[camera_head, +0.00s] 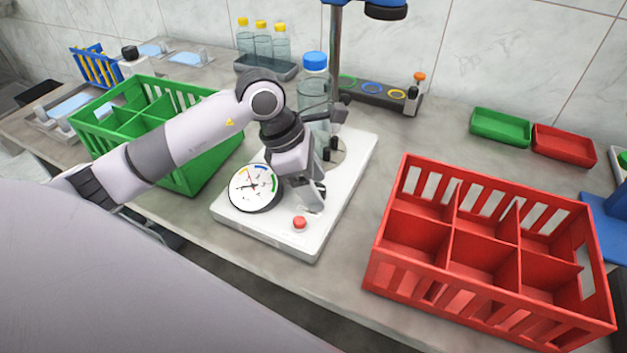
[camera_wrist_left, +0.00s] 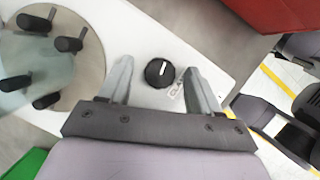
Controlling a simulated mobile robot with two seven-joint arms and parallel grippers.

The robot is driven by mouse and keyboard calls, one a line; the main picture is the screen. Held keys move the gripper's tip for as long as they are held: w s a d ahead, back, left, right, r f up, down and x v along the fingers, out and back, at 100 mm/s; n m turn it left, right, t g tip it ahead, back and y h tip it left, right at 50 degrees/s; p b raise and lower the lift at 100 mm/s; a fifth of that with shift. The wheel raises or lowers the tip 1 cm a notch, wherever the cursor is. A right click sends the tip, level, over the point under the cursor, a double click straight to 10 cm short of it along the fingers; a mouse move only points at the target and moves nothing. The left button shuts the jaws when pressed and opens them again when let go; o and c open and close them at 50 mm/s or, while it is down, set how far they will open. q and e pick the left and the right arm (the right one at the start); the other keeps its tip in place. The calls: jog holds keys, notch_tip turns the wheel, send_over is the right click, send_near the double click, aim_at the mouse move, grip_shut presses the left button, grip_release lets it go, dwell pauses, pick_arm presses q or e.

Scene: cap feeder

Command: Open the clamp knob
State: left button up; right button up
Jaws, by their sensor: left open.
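The clamp knob (camera_wrist_left: 161,73) is a round black knob with a white line, on the white base plate (camera_wrist_left: 165,40) beside a partly hidden printed label. My left gripper (camera_wrist_left: 157,66) is open, with one finger on each side of the knob and visible gaps between. In the head view my left gripper (camera_head: 318,196) points down over the white machine base (camera_head: 262,238), and the knob is hidden behind it. A clear bottle with a blue cap (camera_head: 315,62) stands behind the gripper. In the wrist view, black pegs (camera_wrist_left: 70,42) surround it on a round plate. My right gripper is not in view.
A round dial (camera_head: 253,188) and a red button (camera_head: 299,223) sit on the base close to the gripper. A green crate (camera_head: 190,178) stands left, a red crate (camera_head: 385,270) right. A dark post (camera_head: 335,50) rises behind. Bare table lies between base and red crate.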

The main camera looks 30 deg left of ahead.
pick_arm(q)
jog(key=c, duration=1)
jog(key=shift+c, duration=0.2)
